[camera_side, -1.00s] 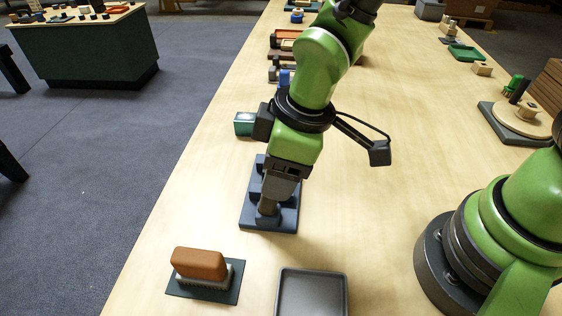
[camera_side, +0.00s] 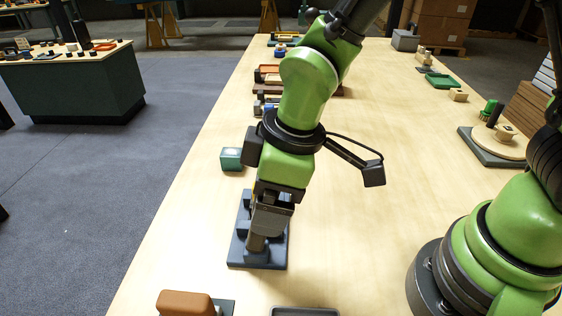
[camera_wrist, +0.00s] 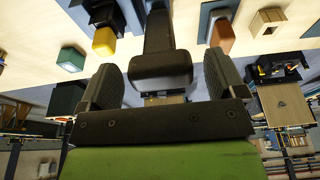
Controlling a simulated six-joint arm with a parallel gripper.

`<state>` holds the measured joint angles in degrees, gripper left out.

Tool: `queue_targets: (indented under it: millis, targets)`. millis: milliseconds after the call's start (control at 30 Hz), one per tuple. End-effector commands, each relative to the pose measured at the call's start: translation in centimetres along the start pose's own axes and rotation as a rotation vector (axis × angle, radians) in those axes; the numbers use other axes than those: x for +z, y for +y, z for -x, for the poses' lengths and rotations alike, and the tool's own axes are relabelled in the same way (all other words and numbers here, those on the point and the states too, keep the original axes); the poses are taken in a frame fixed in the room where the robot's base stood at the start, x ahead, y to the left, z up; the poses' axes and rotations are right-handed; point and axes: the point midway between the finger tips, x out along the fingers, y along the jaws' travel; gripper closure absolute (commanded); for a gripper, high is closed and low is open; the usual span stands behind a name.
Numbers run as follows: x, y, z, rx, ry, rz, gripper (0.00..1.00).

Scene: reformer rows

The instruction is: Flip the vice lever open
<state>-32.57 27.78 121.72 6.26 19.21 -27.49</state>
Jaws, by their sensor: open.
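The vice is a blue-grey plate (camera_side: 240,258) with raised blocks, on the pale table in the side view. My gripper (camera_side: 268,220) is over it, pointing down, and hides much of the vice. A grey upright part (camera_side: 256,241) shows just below the fingers. In the wrist view my gripper (camera_wrist: 163,80) is open, with one dark finger on each side. A dark grey bar with a thick rounded end (camera_wrist: 160,68) lies between the fingers, with gaps on both sides; it looks like the lever.
A teal box (camera_side: 231,159) stands behind and left of the vice. A brown-topped brush (camera_side: 185,303) and a grey tray (camera_side: 305,311) are in front. A round wooden platform (camera_side: 505,144) is at the right. The table right of the vice is clear.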

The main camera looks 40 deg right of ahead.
Motion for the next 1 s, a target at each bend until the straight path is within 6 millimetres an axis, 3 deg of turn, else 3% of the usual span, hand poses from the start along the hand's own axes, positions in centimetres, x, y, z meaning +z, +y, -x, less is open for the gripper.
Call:
queue_targets:
  millis: [200, 400, 767, 867, 1000]
  targets:
    - [-0.1, 0.1, 4.2, 0.002, 0.007, -0.002, 0.11]
    - [0.0, 0.0, 6.8, 0.0, 0.001, -0.002, 0.11]
    - [0.1, 0.0, 7.5, 0.0, -0.003, -0.002, 0.11]
    - [-0.1, 0.0, 7.6, -0.001, -0.004, 0.0, 0.31]
    - [-1.8, 0.1, 8.3, -0.005, -0.035, 0.019, 0.64]
